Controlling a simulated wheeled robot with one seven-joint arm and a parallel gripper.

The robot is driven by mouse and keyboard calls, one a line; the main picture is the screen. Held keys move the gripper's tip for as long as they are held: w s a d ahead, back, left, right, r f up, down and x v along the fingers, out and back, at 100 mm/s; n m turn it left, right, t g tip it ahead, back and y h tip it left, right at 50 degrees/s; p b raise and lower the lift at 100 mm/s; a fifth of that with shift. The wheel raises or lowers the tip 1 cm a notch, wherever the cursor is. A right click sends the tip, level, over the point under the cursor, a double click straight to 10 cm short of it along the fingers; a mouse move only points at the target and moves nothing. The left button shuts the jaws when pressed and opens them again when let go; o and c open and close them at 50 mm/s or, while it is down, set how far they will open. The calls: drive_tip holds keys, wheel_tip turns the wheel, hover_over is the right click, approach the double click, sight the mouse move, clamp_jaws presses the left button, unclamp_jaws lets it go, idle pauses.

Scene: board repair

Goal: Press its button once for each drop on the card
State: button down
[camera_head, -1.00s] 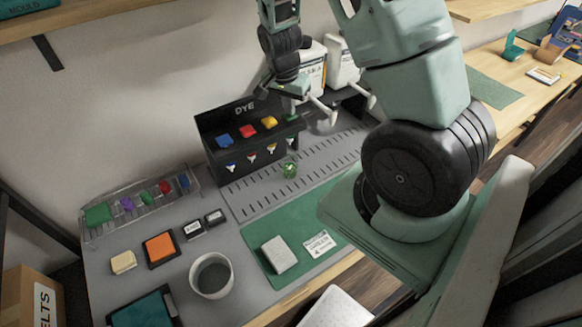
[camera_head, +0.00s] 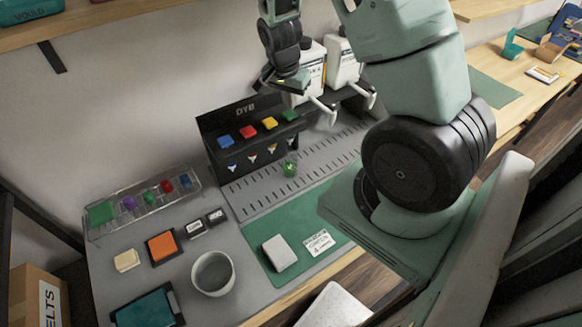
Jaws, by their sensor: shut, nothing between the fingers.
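A black dye dispenser (camera_head: 224,139) stands against the wall with a row of blue (camera_head: 225,141), red (camera_head: 248,131), yellow (camera_head: 269,123) and green (camera_head: 289,116) buttons on top. Nozzles with coloured marks sit below them on its front. My gripper (camera_head: 287,91) is shut and empty, above the green button and apart from it; its fingertips are small and hard to see. A small glass jar with green in it (camera_head: 290,168) stands before the dispenser's right end. A white card (camera_head: 319,242) lies on the green mat (camera_head: 255,241); its print is too small to read.
A pale block (camera_head: 279,252) lies on the mat. A white cup (camera_head: 213,272), ink pads (camera_head: 161,248) and a clear rack (camera_head: 99,232) of coloured pieces are at the left.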

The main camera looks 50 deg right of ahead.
drive_tip(key=shift+f, duration=0.2)
drive_tip(key=shift+f+b, duration=1)
drive_tip(key=shift+f, duration=0.15)
drive_tip(key=shift+r, duration=0.1)
drive_tip(key=shift+r+p, duration=1.15)
drive_tip(key=shift+r, duration=0.15)
drive_tip(key=shift+r, duration=0.1)
wheel_tip(320, 180, up, 6)
drive_tip(key=p, duration=0.5)
